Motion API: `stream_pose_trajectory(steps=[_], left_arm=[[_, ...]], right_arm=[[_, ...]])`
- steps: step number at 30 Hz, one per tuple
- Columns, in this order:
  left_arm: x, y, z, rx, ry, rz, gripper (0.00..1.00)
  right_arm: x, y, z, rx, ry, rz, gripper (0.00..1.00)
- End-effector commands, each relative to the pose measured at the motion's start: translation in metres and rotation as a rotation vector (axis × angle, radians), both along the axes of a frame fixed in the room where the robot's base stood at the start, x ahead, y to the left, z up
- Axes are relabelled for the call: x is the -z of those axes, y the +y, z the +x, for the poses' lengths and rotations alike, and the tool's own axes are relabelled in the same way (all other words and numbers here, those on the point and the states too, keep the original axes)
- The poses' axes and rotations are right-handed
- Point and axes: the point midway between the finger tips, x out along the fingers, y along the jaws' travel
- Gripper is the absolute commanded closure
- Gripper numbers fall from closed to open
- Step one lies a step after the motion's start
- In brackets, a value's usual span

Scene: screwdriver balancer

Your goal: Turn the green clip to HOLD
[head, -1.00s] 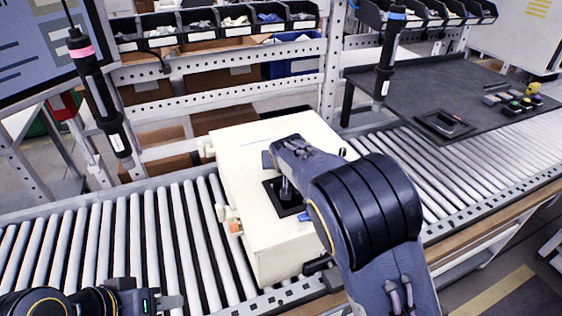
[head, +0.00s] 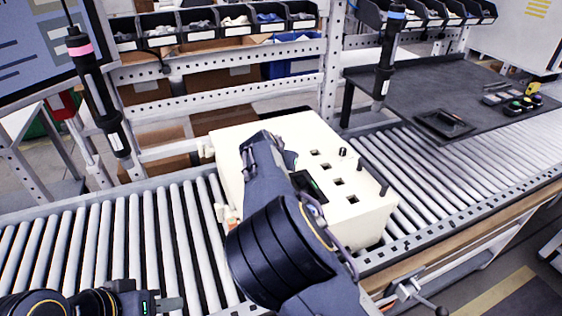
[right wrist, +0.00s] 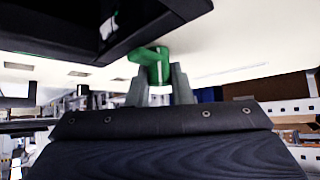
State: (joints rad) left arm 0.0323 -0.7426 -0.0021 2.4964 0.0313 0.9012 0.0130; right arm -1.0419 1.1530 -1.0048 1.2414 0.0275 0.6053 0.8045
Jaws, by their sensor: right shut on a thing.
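The green clip (right wrist: 154,62) shows in the right wrist view under a dark housing (right wrist: 110,25), with a short stub pointing left. My right gripper (right wrist: 160,84) is shut on it, one grey finger on each side. In the head view my right arm covers part of the cream box, and I cannot make out the clip or the right fingertips there. My left gripper (head: 165,304) is at the bottom left, low over the rollers, and I cannot tell its opening.
The cream box (head: 240,150), with square holes and black pegs on top, sits on the roller conveyor (head: 130,230). Screwdrivers hang left, pink-banded (head: 95,95), and right, blue-banded (head: 387,55). A dark table (head: 400,85) stands back right. Rollers left of the box are clear.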

Motion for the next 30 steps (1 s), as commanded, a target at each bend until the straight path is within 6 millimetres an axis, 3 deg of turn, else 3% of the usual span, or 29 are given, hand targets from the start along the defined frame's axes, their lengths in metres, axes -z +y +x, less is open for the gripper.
stream_pose_trajectory(steps=[6, 7, 12, 22, 30], left_arm=[[0.0, 0.0, 0.0, 0.0, 0.0, 0.0, 0.64], [0.0, 0.0, 0.0, 0.0, 0.0, 0.0, 0.64], [0.0, 0.0, 0.0, 0.0, 0.0, 0.0, 0.64], [0.001, 0.0, 0.0, 0.0, 0.0, 0.0, 0.64], [0.01, 0.0, 0.0, 0.0, 0.0, 0.0, 0.64]], right_arm=[[0.002, 0.0, -0.001, 0.001, 0.004, 0.002, 1.0], [0.002, 0.0, -0.001, 0.001, 0.004, 0.002, 0.79], [0.002, 0.0, -0.001, 0.0, 0.003, 0.001, 0.59], [-0.002, 0.001, -0.003, -0.001, 0.001, 0.002, 0.59], [-0.032, 0.011, -0.032, -0.002, -0.001, 0.003, 0.59]])
